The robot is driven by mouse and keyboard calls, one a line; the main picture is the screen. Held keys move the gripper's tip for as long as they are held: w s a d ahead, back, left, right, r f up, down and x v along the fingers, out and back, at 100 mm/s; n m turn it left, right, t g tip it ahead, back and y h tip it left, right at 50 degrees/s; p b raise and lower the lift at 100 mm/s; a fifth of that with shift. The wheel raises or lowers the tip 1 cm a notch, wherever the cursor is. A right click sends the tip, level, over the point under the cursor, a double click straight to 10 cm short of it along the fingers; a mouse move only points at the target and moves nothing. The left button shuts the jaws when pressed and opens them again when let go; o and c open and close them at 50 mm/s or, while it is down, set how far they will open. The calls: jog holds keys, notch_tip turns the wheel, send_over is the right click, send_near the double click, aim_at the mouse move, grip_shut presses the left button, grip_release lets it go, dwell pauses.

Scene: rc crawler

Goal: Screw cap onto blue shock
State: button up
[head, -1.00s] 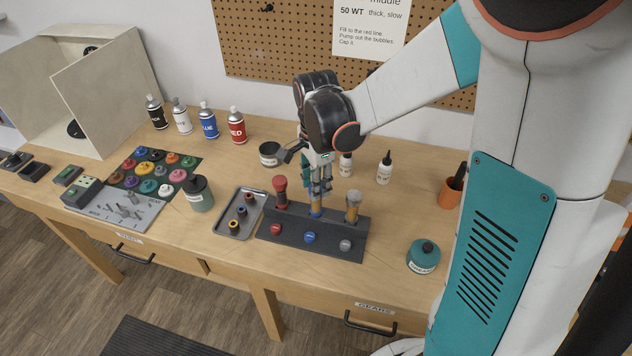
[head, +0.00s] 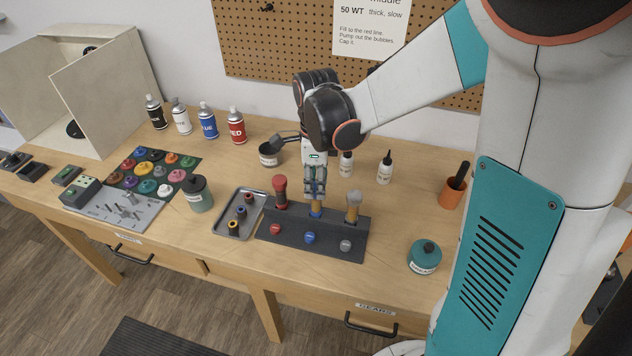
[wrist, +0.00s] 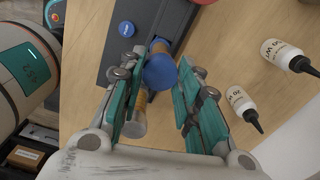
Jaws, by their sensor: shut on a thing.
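The blue shock (head: 316,209), with an amber body, stands upright in the middle slot of the dark grey rack (head: 268,237), below my gripper (head: 316,190). In the wrist view, the round blue cap (wrist: 160,72) sits between the teal fingers of my gripper (wrist: 160,80), which is shut on it. The cap is at the top of the shock. Its threads are hidden, so I cannot tell how far it is seated. A red-topped shock (head: 280,190) stands to the left in the rack and a grey-topped shock (head: 353,204) to the right.
Red, blue and grey knobs line the rack's front. A metal tray (head: 222,222) with small parts lies left. Two white dropper bottles (head: 385,168) (head: 346,164) stand behind. A teal-lidded jar (head: 425,257) and an orange cup (head: 453,190) are on the right. Spray cans (head: 237,126) stand back left.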

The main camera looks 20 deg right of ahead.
jog(key=shift+m, duration=1)
jog(key=m, duration=0.3)
jog(key=shift+m, duration=0.6)
jog(key=shift+b, duration=0.3)
jog(key=m, duration=0.4)
jog(key=o, duration=0.8)
jog(key=shift+r, duration=0.1)
